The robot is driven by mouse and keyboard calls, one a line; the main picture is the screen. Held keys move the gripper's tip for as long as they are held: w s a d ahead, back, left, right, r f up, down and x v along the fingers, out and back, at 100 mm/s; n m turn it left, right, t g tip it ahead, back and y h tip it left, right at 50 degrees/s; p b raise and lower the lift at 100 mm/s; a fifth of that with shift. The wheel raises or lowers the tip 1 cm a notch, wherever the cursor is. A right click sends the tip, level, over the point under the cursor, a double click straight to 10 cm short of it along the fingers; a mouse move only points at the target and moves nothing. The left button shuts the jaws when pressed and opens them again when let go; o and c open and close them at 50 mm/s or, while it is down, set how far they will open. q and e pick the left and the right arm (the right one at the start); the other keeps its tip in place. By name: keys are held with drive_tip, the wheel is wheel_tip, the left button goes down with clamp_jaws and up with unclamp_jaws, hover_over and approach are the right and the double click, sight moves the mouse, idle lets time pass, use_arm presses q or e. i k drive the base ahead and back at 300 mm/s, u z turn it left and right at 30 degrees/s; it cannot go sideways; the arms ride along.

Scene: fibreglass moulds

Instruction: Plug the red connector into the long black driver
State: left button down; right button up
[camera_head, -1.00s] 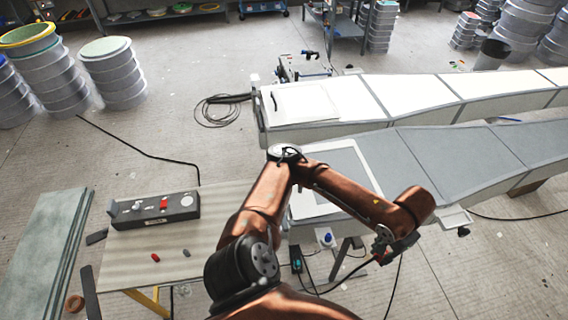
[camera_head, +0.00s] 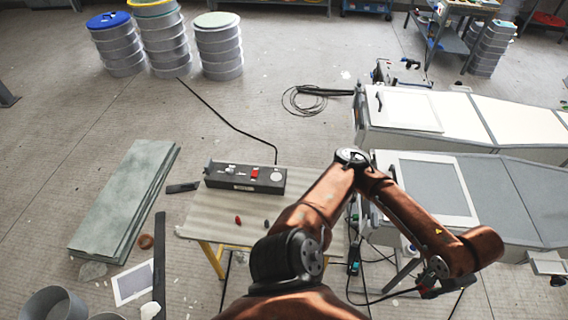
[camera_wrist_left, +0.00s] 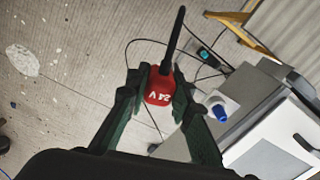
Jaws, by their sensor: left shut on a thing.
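My left gripper (camera_head: 437,289) hangs at lower right in the head view, beside the grey mould and well right of the table. In the wrist view the left gripper (camera_wrist_left: 160,92) is shut on the red connector (camera_wrist_left: 158,88), marked "24 V". A black cable (camera_wrist_left: 174,40) runs up from it. A long dark box (camera_head: 244,179) with a red switch lies on the table, far from the connector. A slim black unit with a cyan patch (camera_head: 354,262) is beside the table's right side; it shows in the wrist view (camera_wrist_left: 207,56). I cannot tell which is the driver. The right gripper is out of view.
The table (camera_head: 205,222) holds a small red piece (camera_head: 238,220). A blue plug or knob (camera_wrist_left: 219,111) sits on a white fitting near the mould (camera_head: 535,190). Loose cables hang between table and mould. Green-grey boards (camera_head: 125,200) lie on the floor at left.

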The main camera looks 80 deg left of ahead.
sight(269, 180)
drive_tip(key=u, duration=1.9)
drive_tip(key=i, duration=1)
drive_tip(key=z, duration=0.05)
